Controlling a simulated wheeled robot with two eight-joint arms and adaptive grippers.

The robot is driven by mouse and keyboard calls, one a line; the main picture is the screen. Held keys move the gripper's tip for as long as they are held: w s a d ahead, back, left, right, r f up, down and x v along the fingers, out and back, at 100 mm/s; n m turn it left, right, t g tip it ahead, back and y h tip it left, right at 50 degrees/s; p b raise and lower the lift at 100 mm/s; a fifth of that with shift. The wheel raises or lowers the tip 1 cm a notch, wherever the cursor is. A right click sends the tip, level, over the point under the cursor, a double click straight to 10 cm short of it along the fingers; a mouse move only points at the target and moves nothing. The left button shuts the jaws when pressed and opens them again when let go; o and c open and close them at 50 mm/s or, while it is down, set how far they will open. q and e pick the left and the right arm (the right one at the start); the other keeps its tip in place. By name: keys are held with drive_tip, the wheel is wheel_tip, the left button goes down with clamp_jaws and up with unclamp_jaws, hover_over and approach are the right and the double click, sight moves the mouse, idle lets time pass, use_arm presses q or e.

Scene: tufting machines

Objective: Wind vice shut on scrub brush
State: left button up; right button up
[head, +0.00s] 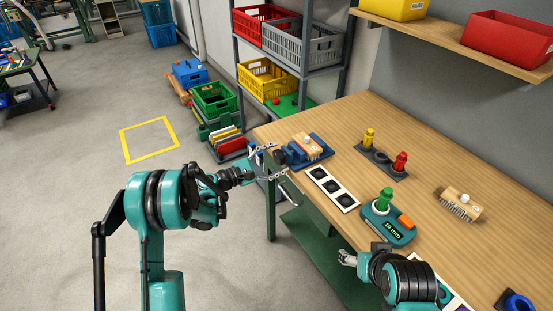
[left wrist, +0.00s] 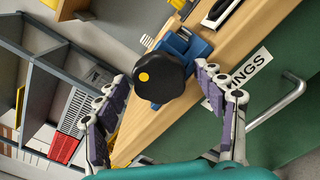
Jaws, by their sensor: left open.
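The blue vice (head: 322,158) stands at the table's far left corner. A wooden-backed brush (head: 307,145) sits between its jaws; I cannot tell whether both jaws touch it.
A teal gauge (head: 388,222), a stand with yellow and red pegs (head: 382,157) and another bristled brush (head: 460,205) are on the table. A crate rack (head: 290,75) stands behind. The floor left is mostly clear.

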use_arm(q)
drive_tip(key=v, duration=1.2)
drive_tip(key=shift+d, duration=0.1)
drive_tip(key=s+d+r+m+g+y, duration=0.2)
drive_tip(key=s+m+y, duration=0.1)
drive_tip(key=s+m, duration=0.15)
drive_tip(key=s+d+r+m+g+y, duration=0.1)
drive_tip(key=s+d+r+m+y, duration=0.1)
drive_tip(key=s+d+m+y, duration=0.3)
drive_tip(key=s+a+m+y, duration=0.3)
drive_tip(key=s+a, duration=0.1)
drive_tip(key=s, duration=0.5)
drive_tip(key=s+a+m+y, duration=0.3)
drive_tip(key=s+a+m, duration=0.1)
drive_tip(key=s, duration=0.6)
drive_tip(key=shift+s+a+f+y, duration=0.15)
drive_tip(key=shift+a+f+y, duration=0.2)
drive_tip(key=shift+a, duration=0.4)
drive_tip(key=shift+m+g, duration=0.25)
drive_tip(key=shift+g, duration=0.05)
